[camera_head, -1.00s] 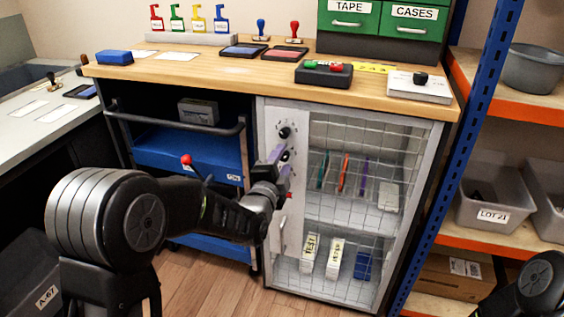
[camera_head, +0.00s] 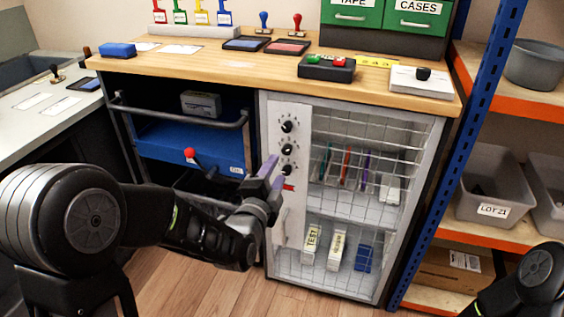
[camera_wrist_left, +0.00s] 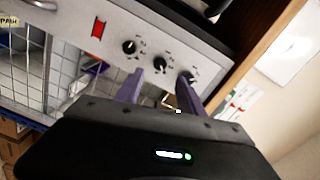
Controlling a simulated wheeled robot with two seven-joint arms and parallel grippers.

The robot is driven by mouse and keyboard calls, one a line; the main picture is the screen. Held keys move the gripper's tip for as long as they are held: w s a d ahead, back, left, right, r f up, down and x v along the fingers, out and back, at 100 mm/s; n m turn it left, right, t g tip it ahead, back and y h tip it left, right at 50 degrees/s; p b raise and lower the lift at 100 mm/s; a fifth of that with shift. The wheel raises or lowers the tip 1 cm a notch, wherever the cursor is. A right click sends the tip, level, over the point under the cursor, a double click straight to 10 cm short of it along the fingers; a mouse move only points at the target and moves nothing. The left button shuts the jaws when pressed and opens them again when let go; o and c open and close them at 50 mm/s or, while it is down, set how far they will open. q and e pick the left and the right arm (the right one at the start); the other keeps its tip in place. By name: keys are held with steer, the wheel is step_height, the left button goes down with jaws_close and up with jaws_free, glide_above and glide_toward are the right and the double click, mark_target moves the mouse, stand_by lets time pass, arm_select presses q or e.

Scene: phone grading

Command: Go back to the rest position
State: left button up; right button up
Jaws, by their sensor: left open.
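My left gripper (camera_head: 269,175) is in front of the grey cabinet's control panel (camera_head: 287,117), below and beside its black knobs. Its two purple fingers are apart with nothing between them. In the left wrist view the open fingers (camera_wrist_left: 163,88) point toward the knobs (camera_wrist_left: 160,64), with a gap to the panel. A red switch (camera_wrist_left: 98,29) shows there too. Only a dark part of my right arm shows at the lower right of the head view; its gripper is out of view.
The wooden worktop (camera_head: 220,75) holds a button box (camera_head: 326,68), ink pads and stamps. The wire-mesh cabinet door (camera_head: 365,130) is closed over phones and boxes. A blue-posted shelf (camera_head: 487,110) stands right. Wooden floor is free in front.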

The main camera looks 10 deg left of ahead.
arm_select(q)
steer(key=s+d+f+n+g+h, duration=0.1)
steer(key=s+d+f+n+g, duration=0.15)
steer(key=f, duration=0.35)
steer(key=s+d+f+n+g, duration=0.2)
steer(key=f+n, duration=0.2)
steer(key=f, duration=0.3)
steer(key=s+d+f+n+g+h, duration=0.1)
steer(key=s+d+f+n+g, duration=0.1)
steer(key=f+n+g, duration=0.3)
steer(key=s+d+f+n+g+h, duration=0.1)
steer(key=s+d+f+n+g, duration=0.2)
steer(key=s+f, duration=0.9)
steer(key=s+d+f+n+g, duration=0.1)
steer(key=s+f+n+g, duration=0.25)
steer(key=s+f, duration=0.9)
step_height(320, 180, up, 27)
steer(key=s+p, duration=0.2)
steer(key=p, duration=2.3)
steer(key=shift+f+m+g, duration=0.2)
steer(key=shift+m+g, duration=0.1)
steer(key=shift+g, duration=0.1)
